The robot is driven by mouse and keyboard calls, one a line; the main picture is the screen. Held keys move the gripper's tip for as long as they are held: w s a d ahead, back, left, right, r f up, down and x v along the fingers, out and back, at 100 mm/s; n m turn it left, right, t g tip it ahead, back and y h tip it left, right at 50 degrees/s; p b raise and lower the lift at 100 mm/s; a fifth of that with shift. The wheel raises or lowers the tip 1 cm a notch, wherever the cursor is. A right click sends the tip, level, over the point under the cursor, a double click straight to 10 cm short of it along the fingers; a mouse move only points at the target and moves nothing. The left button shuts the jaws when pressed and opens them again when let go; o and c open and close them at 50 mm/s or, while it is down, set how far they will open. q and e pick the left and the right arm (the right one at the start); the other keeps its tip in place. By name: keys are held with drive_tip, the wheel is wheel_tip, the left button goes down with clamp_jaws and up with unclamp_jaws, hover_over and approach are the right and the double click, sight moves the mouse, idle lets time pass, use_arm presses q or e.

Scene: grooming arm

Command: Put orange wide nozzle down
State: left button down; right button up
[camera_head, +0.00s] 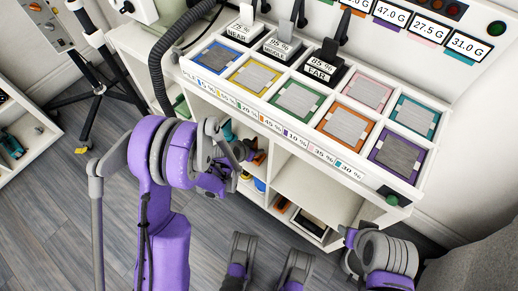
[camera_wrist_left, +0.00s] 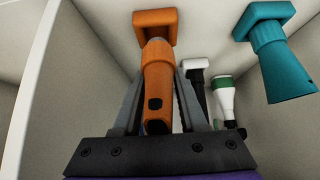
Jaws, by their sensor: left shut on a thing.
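The orange wide nozzle (camera_wrist_left: 155,22) is between the fingers of my left gripper (camera_wrist_left: 158,78) in the left wrist view. In the head view my left gripper (camera_head: 243,150) reaches into an open compartment of the white shelf unit (camera_head: 320,185), under the counter. A small orange patch shows beside it there. Whether the nozzle touches a surface cannot be told.
A teal nozzle (camera_wrist_left: 277,55) is to the right of the orange one in the left wrist view. A black-and-white tool (camera_wrist_left: 196,80) and a green-and-white bottle-like item (camera_wrist_left: 224,97) stand beyond. Pale compartment walls (camera_wrist_left: 75,80) are close on the left. Coloured pads (camera_head: 255,77) cover the counter.

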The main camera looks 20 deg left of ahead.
use_arm(q)
drive_tip(key=shift+w+d+f+b, duration=0.1)
drive_tip(key=shift+w+f+b, duration=0.15)
drive_tip(key=shift+f, duration=0.3)
drive_tip(key=shift+w+d+f+b, duration=0.1)
drive_tip(key=shift+w+f, duration=0.1)
drive_tip(key=shift+f, duration=0.3)
drive_tip(key=shift+w+r+g, duration=0.1)
drive_tip(key=shift+w+g, duration=0.1)
drive_tip(key=shift+g, duration=0.4)
drive_tip(key=shift+w+d+g+y, duration=0.1)
drive_tip(key=shift+w+g+y, duration=0.2)
drive_tip(key=shift+g, duration=0.25)
drive_tip(key=shift+w+d+g+y, duration=0.15)
drive_tip(key=shift+g+y, duration=0.15)
drive_tip(key=shift+g, duration=0.25)
drive_tip(key=shift+f+b, duration=0.4)
drive_tip(key=shift+f, duration=0.35)
drive_tip(key=shift+f, duration=0.15)
drive_tip(key=shift+c, duration=2.2)
unclamp_jaws()
